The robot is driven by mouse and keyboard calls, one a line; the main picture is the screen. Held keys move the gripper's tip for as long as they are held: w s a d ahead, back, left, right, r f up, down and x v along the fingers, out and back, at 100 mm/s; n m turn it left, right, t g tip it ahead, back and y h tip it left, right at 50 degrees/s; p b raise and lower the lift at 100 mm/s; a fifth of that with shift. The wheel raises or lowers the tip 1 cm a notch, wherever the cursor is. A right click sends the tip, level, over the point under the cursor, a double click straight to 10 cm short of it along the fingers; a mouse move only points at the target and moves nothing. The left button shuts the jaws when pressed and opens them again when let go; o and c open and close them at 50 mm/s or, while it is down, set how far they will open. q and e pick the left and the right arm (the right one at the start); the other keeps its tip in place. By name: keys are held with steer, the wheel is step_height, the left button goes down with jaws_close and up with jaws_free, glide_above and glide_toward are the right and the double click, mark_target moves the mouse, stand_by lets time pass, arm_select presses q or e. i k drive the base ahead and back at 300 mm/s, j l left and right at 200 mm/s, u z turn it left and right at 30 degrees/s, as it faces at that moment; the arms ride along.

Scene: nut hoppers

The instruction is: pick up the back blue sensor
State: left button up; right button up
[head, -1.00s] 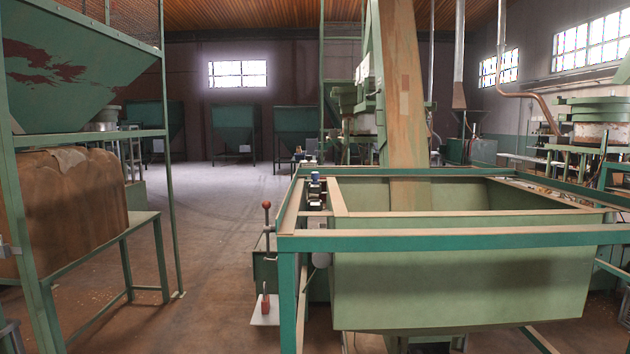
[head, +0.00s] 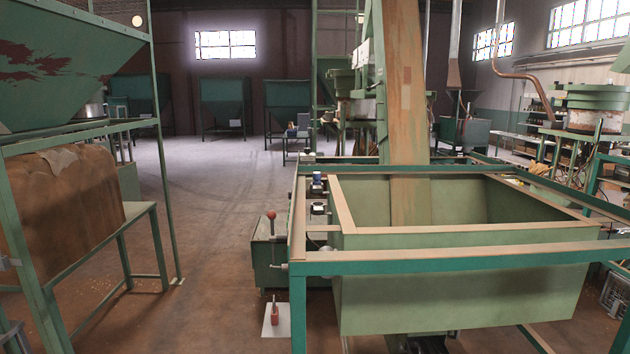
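A small blue sensor (head: 317,177) sits on the left side of the green hopper frame, near its back corner. It is small in the head view, and its details are hard to tell. A small silver and dark fitting (head: 318,208) sits nearer to me on the same side; I cannot tell whether it is another sensor. Neither of my grippers shows in the head view.
The large green hopper (head: 460,290) and its front rail (head: 460,262) fill the right foreground. A red-knobbed lever (head: 271,216) stands left of it. A rack with a brown sack (head: 65,205) is at the left. Open floor (head: 215,240) lies between.

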mark_target(316, 176)
steer(key=i+j+z, duration=0.1)
steer(key=j, duration=0.2)
steer(key=i+j, duration=0.25)
steer(key=i+j+z, duration=0.15)
steer(key=j, duration=0.25)
steer(key=i+j, duration=0.15)
steer(key=j, duration=0.15)
steer(key=i+j+z, duration=0.15)
steer(key=j, duration=0.2)
steer(key=i+j, duration=0.1)
steer(key=j, duration=0.25)
steer(key=i+j+z, duration=0.15)
steer(key=j, duration=0.2)
steer(key=i+j+z, duration=0.2)
steer(key=i+j, duration=0.4)
steer(key=i+j+z, duration=0.2)
steer(key=i+j, duration=0.35)
steer(key=j, duration=0.15)
steer(key=i+j+z, duration=0.15)
steer(key=i, duration=0.25)
steer(key=i+j+z, duration=0.1)
steer(key=i+j, duration=0.25)
